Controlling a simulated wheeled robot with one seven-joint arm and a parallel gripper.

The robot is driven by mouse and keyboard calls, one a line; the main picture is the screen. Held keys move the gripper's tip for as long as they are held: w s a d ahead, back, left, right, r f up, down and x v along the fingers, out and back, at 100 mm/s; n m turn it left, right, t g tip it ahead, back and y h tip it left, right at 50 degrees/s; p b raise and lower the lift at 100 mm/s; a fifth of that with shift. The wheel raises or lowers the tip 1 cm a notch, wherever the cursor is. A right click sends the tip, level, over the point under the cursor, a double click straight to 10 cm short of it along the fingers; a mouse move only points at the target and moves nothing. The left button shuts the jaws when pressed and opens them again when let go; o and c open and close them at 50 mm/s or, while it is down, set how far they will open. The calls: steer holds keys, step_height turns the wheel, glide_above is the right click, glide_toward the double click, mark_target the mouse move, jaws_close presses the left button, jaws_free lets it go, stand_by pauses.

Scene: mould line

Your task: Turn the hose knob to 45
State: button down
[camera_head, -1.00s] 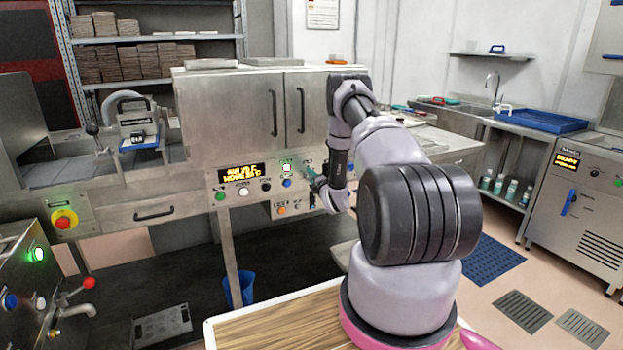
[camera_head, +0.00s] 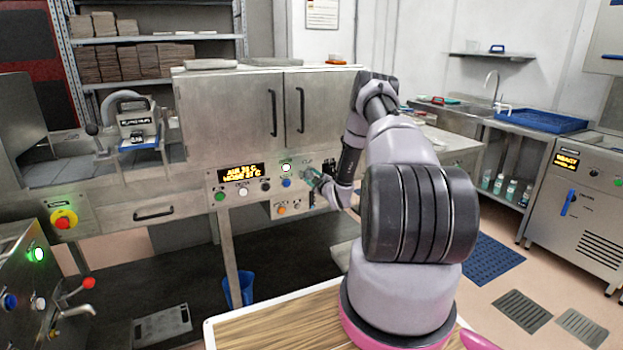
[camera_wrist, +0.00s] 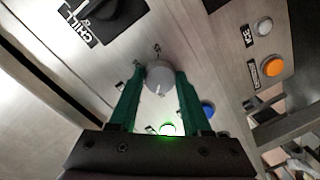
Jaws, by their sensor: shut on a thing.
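A round grey knob (camera_wrist: 160,77) with a pale pointer mark sits on the steel control panel in the wrist view. My gripper (camera_wrist: 160,72) has its two green fingers on either side of this knob and is shut on it. In the head view my gripper (camera_head: 314,177) is at the right part of the panel, and the knob is hard to make out there. A display (camera_head: 242,173) with two yellow lines is on the panel's left. Its lower line appears to be the hose reading, but its digits are too small to read surely.
A black knob (camera_wrist: 104,10) marked CHILL is near the gripper. A blue bin (camera_head: 240,288) stands below.

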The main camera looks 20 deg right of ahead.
steer(key=m, duration=0.3)
steer(key=shift+s+d+f+m, duration=0.1)
steer(key=shift+d+m, duration=0.05)
steer(key=shift+m, duration=0.15)
steer(key=m, duration=0.4)
steer(key=shift+y, duration=0.4)
steer(key=m, duration=0.4)
steer(key=shift+f, duration=0.15)
steer(key=m, duration=0.4)
steer(key=shift+t+y, duration=0.3)
steer(key=m, duration=0.8)
steer(key=shift+a, duration=0.2)
steer(key=m, duration=0.3)
steer(key=shift+m+t, duration=0.4)
steer(key=shift+a+m, duration=0.15)
steer(key=shift+m, duration=1.75)
